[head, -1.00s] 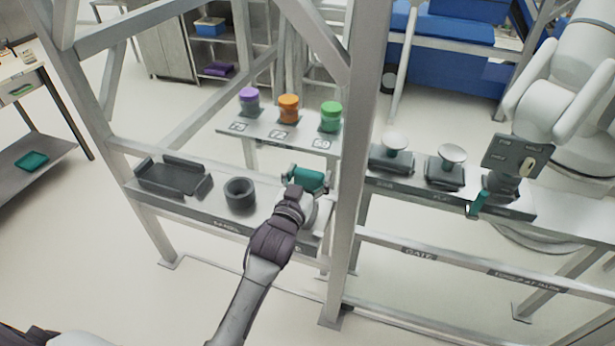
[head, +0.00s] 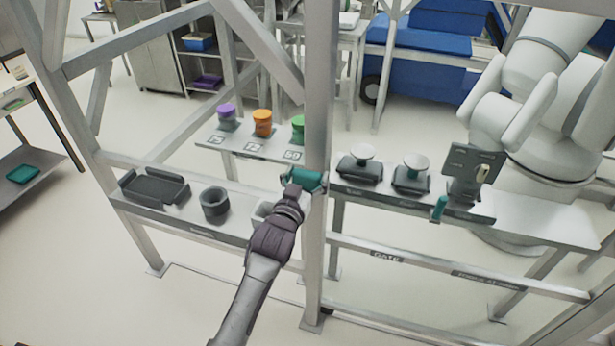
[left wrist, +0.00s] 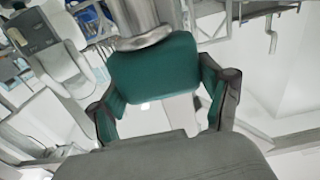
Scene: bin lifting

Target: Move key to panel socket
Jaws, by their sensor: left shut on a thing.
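The key has a teal block handle (head: 303,180) and a metal shaft, which shows in the left wrist view with the handle (left wrist: 155,72). My left gripper (head: 297,186) is shut on the teal handle, with one finger on each side in the wrist view. It holds the key above the shelf, beside the upright post in the head view. The grey panel (head: 466,165) stands at the right end of the right-hand shelf, with a beige piece on its face. I cannot make out the socket opening. My right gripper is not in view.
The metal upright post (head: 318,230) stands between key and panel. Two white-topped knobs (head: 363,153) and a teal handle (head: 438,208) are on the right shelf. A black tray (head: 153,187) and dark ring (head: 214,202) are on the left shelf. A white robot arm (head: 535,120) stands behind the panel.

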